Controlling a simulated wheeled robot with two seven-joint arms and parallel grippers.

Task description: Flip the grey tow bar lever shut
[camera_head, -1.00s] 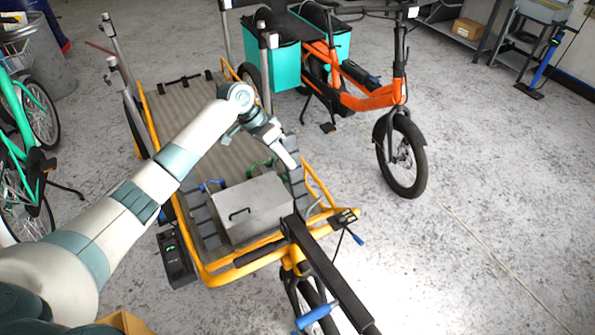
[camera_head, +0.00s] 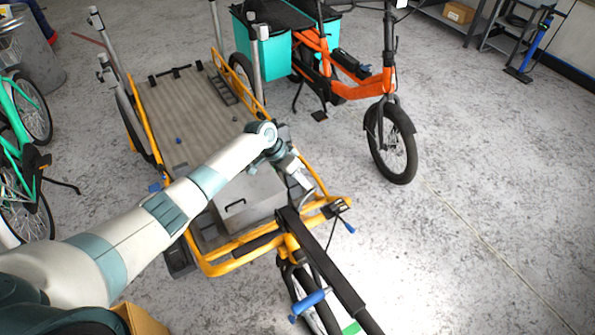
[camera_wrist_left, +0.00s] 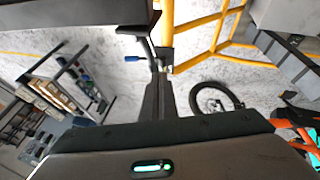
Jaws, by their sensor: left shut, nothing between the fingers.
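The yellow-framed cargo trike (camera_head: 225,262) stands in the middle of the head view, with a dark tow bar (camera_head: 340,272) reaching from its front toward the lower right. A small dark latch part (camera_head: 336,209) sits at the front right corner of the frame, with a thin blue-tipped lever (camera_head: 348,227) beside it; the lever also shows in the left wrist view (camera_wrist_left: 133,59). I cannot pick out a grey tow bar lever for certain. My left gripper (camera_head: 306,188) is shut and empty, above the front right of the trike, apart from the blue-tipped lever. My right gripper is out of view.
A grey box (camera_head: 250,200) with a black handle stands on the trike's bed, under my left arm. An orange bike (camera_head: 350,88) with teal bags stands behind to the right. Green bikes (camera_head: 20,150) stand at the left. The floor on the right is clear.

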